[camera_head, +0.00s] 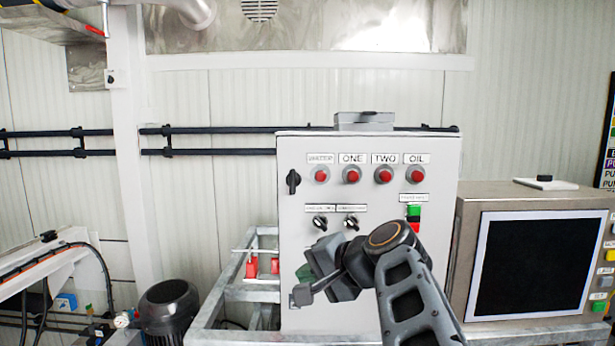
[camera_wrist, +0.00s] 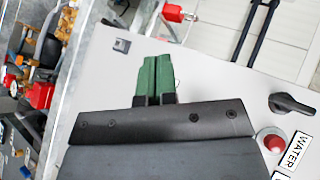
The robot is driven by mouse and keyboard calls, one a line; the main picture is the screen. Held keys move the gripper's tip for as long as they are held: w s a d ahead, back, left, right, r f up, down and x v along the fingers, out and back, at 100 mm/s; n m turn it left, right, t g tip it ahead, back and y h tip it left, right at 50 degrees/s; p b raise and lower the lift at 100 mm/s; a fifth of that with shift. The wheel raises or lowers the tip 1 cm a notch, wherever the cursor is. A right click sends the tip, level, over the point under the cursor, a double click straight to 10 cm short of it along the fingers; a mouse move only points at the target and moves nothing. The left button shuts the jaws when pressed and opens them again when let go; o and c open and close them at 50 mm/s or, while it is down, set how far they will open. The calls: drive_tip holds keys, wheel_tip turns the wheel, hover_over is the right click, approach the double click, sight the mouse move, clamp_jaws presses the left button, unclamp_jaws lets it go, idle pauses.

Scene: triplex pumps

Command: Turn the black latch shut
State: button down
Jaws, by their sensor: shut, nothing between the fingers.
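The black latch (camera_head: 293,181) is on the left edge of the light grey control cabinet's (camera_head: 380,275) front. Its handle looks roughly upright in the head view. The latch (camera_wrist: 293,104) also shows at the right of the wrist view, above a red button. My gripper (camera_head: 304,272) is in front of the cabinet's lower left part, below the latch and apart from it. In the wrist view, the green fingers of my gripper (camera_wrist: 157,62) are together and empty. Part of the cabinet front is hidden behind my arm.
Red buttons (camera_head: 352,175) run along the cabinet top, with black selector switches (camera_head: 320,223) below them. A small metal lock (camera_wrist: 122,45) is on the cabinet in the wrist view. A metal frame (camera_head: 240,292) stands left of the cabinet and a screen unit (camera_head: 535,264) stands right.

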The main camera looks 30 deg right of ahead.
sight(309, 174)
drive_tip(key=s+d+r+m+t, duration=0.1)
drive_tip(key=d+r+t, duration=0.2)
drive_tip(key=r, duration=0.5)
drive_tip(key=s+d+r+m+t, duration=0.2)
drive_tip(key=d+r+t, duration=0.1)
drive_tip(key=r, duration=0.5)
drive_tip(key=shift+d+r, duration=0.15)
drive_tip(key=shift+r, duration=0.1)
drive_tip(key=p+x, duration=0.3)
drive_tip(key=x, duration=0.7)
